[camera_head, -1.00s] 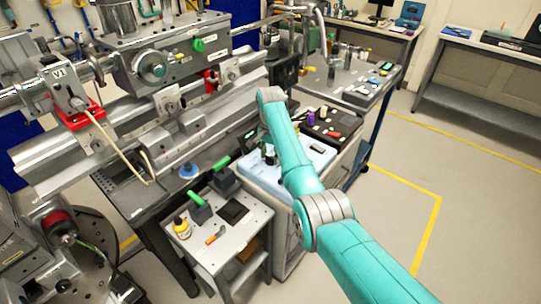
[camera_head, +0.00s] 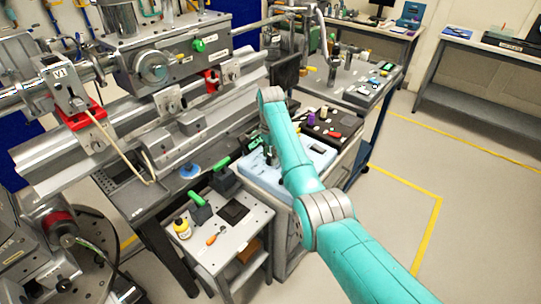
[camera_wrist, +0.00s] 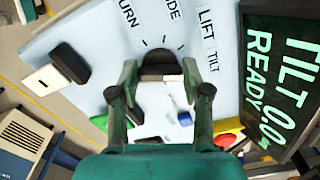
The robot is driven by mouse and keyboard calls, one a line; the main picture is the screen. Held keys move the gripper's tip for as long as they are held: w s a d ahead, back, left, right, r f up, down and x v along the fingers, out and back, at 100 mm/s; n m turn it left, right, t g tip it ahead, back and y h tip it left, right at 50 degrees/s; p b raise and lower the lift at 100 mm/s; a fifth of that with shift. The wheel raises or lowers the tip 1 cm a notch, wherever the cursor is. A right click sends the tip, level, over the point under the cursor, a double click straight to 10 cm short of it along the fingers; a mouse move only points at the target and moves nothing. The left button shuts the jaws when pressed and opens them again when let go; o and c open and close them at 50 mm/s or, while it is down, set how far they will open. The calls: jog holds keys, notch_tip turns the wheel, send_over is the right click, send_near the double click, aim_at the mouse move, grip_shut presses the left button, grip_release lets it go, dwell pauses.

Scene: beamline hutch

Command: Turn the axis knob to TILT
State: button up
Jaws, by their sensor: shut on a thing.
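The axis knob (camera_wrist: 160,66) is a dark round knob on a light blue panel (camera_wrist: 105,40), seen in the wrist view. Tick marks fan out above it beside printed labels, of which LIFT and TILT read clearly and one ends in URN. My gripper (camera_wrist: 160,90) has its two green fingers on either side of the knob and is shut on it. A pale patch shows at the knob's near edge; I cannot tell which mark the knob points to. A dark display (camera_wrist: 280,85) reads TILT 0.0 and READY in green. In the head view my arm partly hides the blue panel (camera_head: 318,158).
A black and white rocker or lever (camera_wrist: 62,68) sits left of the knob. Red (camera_wrist: 228,128), yellow and green controls lie near the fingers. A small grey table (camera_head: 205,250) with green-handled tools stands left of the console. The floor at right is open.

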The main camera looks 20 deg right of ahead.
aim_at(270, 157)
jog(key=o, duration=1.2)
jog(key=shift+c, duration=0.2)
notch_tip(270, 157, up, 12)
